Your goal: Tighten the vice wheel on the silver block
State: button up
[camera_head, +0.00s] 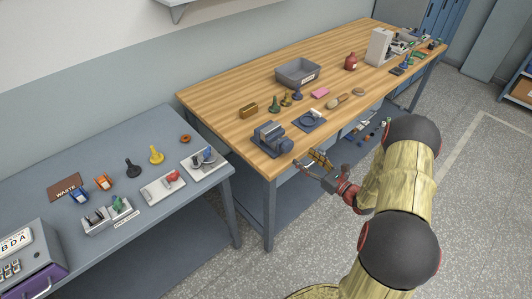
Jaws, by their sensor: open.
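A blue-grey vice (268,136) stands at the near left corner of the wooden workbench. A small dark round part, which looks like its wheel (286,146), is on the side facing my gripper. The silver block is too small to tell apart from the vice jaws. My gripper (311,160) is open, just right of the vice and at the bench's front edge. Its fingers point up and left toward the wheel, with a small gap between them and it. I cannot tell whether anything is between the fingers.
A blue tray piece (309,119) lies right of the vice. Behind are a brass-coloured block (249,110), several small bobbin-like pieces and a grey bin (298,73). A pink block (320,93) lies farther right. A lower grey table (150,228) with tools stands to the left.

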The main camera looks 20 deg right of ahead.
aim_at(290, 148)
jog(key=shift+n, duration=0.5)
jog(key=b+x, duration=0.1)
jog(key=x, duration=0.7)
jog(key=shift+a+f, duration=0.1)
jog(key=shift+a, duration=0.15)
jog(key=c, duration=0.3)
jog(key=c, duration=0.8)
jog(key=shift+c, duration=0.3)
